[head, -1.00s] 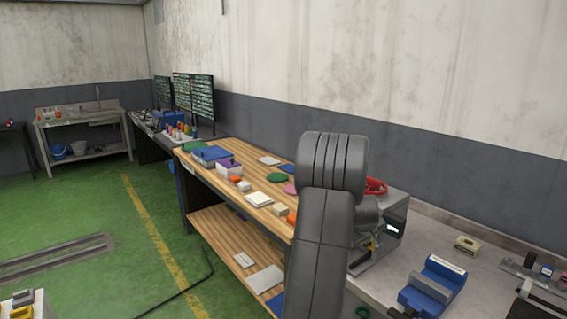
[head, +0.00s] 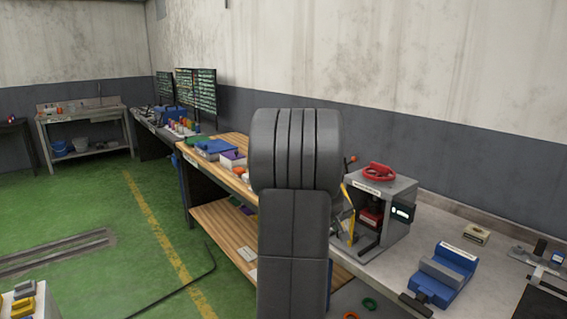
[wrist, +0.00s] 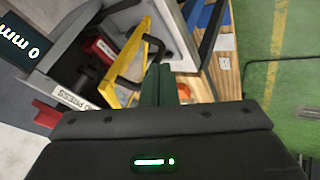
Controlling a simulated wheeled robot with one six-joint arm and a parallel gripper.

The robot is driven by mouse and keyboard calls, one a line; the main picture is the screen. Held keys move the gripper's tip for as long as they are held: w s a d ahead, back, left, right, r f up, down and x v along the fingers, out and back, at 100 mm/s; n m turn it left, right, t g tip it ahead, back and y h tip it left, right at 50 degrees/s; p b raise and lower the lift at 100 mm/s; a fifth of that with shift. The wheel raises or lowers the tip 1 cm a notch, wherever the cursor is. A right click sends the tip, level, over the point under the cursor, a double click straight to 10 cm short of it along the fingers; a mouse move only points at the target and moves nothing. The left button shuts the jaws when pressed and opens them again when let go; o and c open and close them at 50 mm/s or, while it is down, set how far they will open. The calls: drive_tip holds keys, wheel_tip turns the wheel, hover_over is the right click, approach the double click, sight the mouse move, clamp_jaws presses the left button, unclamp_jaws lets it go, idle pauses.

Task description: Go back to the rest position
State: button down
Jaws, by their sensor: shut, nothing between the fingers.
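My gripper (wrist: 162,84) shows in the wrist view with its dark fingers together and nothing between them. In the head view my arm stands upright in the middle and hides the gripper. A grey press (head: 385,212) with a red handwheel stands just right of my arm. In the wrist view the press's yellow frame (wrist: 124,62) lies close to the left of the fingers; whether they touch cannot be told.
A blue vise (head: 443,275) stands on the grey bench (head: 415,240) at the right. A wooden bench (head: 222,230) with several small items stands behind my arm. Green floor (head: 90,205) is open at the left.

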drive_tip(key=v, duration=0.7)
drive_tip(key=shift+s, duration=0.3)
drive_tip(key=shift+s+r, duration=0.1)
drive_tip(key=shift+s, duration=0.05)
